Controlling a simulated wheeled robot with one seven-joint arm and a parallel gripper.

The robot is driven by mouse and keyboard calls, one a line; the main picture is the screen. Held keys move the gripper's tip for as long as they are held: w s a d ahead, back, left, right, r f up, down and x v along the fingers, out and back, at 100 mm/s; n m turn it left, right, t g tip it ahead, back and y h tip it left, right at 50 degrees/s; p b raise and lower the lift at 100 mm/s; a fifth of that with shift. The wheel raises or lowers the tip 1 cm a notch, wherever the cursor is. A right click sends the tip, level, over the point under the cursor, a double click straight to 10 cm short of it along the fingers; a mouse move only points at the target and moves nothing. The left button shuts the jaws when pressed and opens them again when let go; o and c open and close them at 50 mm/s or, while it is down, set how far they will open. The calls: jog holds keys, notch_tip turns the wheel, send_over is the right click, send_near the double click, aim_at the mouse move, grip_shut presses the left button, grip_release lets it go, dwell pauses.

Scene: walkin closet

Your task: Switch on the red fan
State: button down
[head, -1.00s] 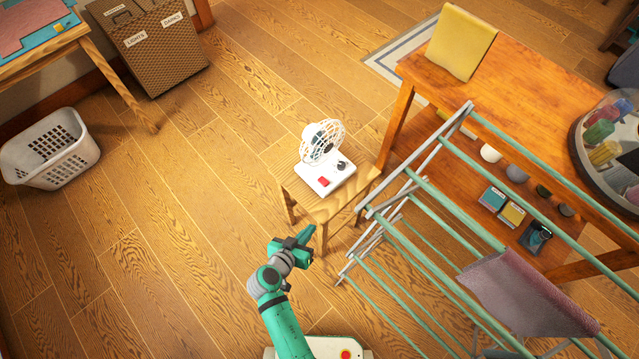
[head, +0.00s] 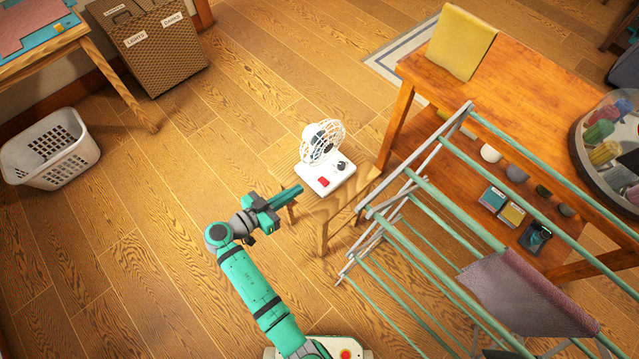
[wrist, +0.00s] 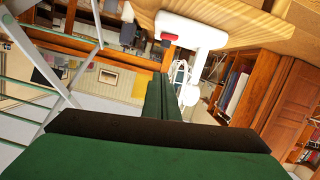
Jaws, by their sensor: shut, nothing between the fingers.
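A small fan (head: 326,176) stands upright on a wooden stool (head: 330,206). It has a white base and a white cage, not red. A red rocker switch (head: 323,182) and a dark knob (head: 342,165) sit on its base. I cannot tell which way the switch is tipped. My green gripper (head: 298,189) is shut and empty, just left of the base's front corner and apparently apart from it. In the wrist view, upside down, the fan's white base (wrist: 195,32) and red switch (wrist: 168,37) show beyond my closed fingers (wrist: 162,95).
A green-barred drying rack (head: 430,190) with a mauve cloth (head: 525,295) stands close to the stool's right. Behind it is a wooden table (head: 540,90) with a yellow item (head: 461,42). A white laundry basket (head: 75,165) stands far left. Floor left of the stool is clear.

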send_over(320, 189)
jog(key=shift+w+a+f, duration=0.1)
jog(key=shift+a+f, duration=0.1)
jog(key=shift+f, duration=0.4)
jog(key=shift+a+f, duration=0.15)
jog(key=shift+f, duration=0.4)
notch_tip(320, 189, down, 3)
jog(key=shift+d+f, duration=0.1)
jog(key=shift+d, duration=0.05)
jog(key=shift+d+f, duration=0.1)
jog(key=shift+f, duration=0.35)
jog(key=shift+s+f, duration=0.1)
jog(key=shift+s, duration=0.1)
